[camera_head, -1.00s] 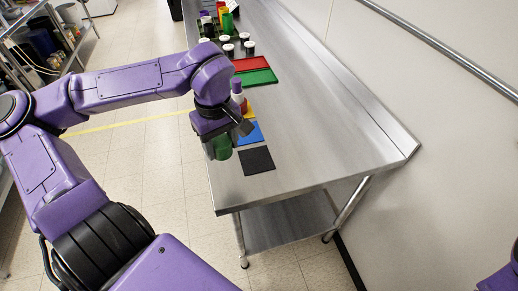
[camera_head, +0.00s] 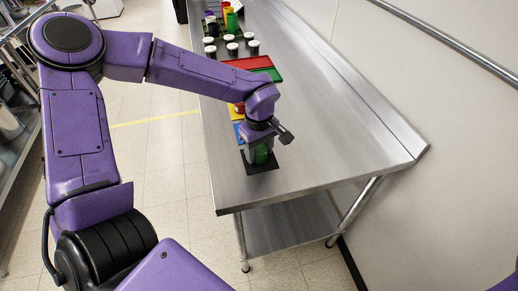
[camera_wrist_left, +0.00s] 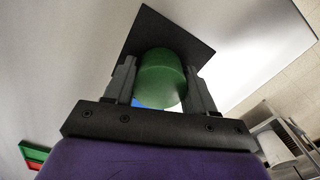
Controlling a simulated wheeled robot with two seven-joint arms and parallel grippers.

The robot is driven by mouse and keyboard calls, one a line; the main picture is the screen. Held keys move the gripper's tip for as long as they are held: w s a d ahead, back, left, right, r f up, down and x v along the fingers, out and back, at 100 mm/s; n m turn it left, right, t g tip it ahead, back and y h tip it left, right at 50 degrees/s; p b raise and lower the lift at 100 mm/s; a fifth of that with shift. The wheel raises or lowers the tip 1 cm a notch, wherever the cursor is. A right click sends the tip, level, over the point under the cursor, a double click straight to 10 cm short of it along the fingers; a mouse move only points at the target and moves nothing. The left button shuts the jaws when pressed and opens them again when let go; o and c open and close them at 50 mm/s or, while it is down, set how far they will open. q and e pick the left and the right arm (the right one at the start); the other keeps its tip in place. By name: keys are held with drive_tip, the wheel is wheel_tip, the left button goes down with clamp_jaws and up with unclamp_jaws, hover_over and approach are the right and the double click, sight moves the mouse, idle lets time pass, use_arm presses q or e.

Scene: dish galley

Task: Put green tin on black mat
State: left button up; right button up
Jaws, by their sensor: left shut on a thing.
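The green tin (camera_head: 261,154) is between the fingers of my left gripper (camera_head: 258,152), over the black mat (camera_head: 262,168) near the table's front left edge. The left wrist view shows the green tin (camera_wrist_left: 161,80) gripped between both fingers (camera_wrist_left: 162,88), with the black mat (camera_wrist_left: 150,28) behind it. I cannot tell whether the tin's base touches the mat.
The table's right side (camera_head: 330,130) is clear.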

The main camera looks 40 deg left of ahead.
sight(259, 148)
use_arm(q)
drive_tip(key=shift+f, duration=0.1)
drive_tip(key=o, duration=1.1)
wheel_tip(259, 148, up, 12)
drive_tip(key=shift+r, duration=0.15)
